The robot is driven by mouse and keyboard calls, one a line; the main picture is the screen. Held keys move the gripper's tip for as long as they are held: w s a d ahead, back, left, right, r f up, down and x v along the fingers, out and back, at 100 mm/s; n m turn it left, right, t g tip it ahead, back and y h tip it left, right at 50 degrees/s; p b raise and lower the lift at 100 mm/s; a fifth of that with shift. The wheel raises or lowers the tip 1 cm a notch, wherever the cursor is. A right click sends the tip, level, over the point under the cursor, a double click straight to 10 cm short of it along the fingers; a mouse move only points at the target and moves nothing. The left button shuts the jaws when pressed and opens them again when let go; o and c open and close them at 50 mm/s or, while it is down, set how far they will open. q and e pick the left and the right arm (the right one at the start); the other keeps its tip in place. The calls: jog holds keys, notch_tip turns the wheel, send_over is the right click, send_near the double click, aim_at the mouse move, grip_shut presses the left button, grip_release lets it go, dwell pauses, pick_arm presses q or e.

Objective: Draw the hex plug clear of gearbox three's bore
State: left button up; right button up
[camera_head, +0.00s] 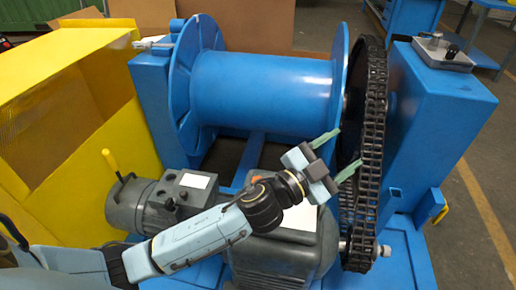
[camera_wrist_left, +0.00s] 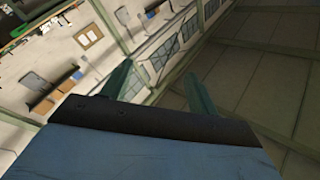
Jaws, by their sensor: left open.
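My left gripper (camera_head: 348,150) is in the middle of the head view, above a grey motor-like housing (camera_head: 265,262) and close to the chain. Its two green fingers are spread apart with nothing between them. The open fingers also show in the left wrist view (camera_wrist_left: 158,75), against a far wall and windows. I cannot make out a hex plug or a bore in either view. A grey gearbox-like unit (camera_head: 150,205) with a yellow lever stands left of my forearm. No number shows, so I cannot tell whether it is gearbox three. My right gripper is not in view.
A large blue winch drum (camera_head: 262,88) lies behind my gripper. A dark chain (camera_head: 366,190) runs at its right. A blue pedestal (camera_head: 435,110) bears a grey control box (camera_head: 442,52). A yellow guard (camera_head: 75,90) stands at the left. Open floor shows at the far right.

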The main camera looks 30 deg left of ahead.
pick_arm(q)
jog(key=s+d+r+m+g+h, duration=0.2)
jog(key=d+r+m+g+h, duration=0.1)
jog(key=d+m+g+h, duration=0.5)
jog(key=m+g+y, duration=0.9)
jog(key=y, duration=1)
send_over(258, 181)
notch_tip(258, 181, down, 12)
notch_tip(258, 181, down, 10)
jog(key=b, duration=0.3)
jog(key=shift+b, duration=0.35)
jog(key=shift+f+b, duration=0.3)
jog(key=shift+f, duration=1.05)
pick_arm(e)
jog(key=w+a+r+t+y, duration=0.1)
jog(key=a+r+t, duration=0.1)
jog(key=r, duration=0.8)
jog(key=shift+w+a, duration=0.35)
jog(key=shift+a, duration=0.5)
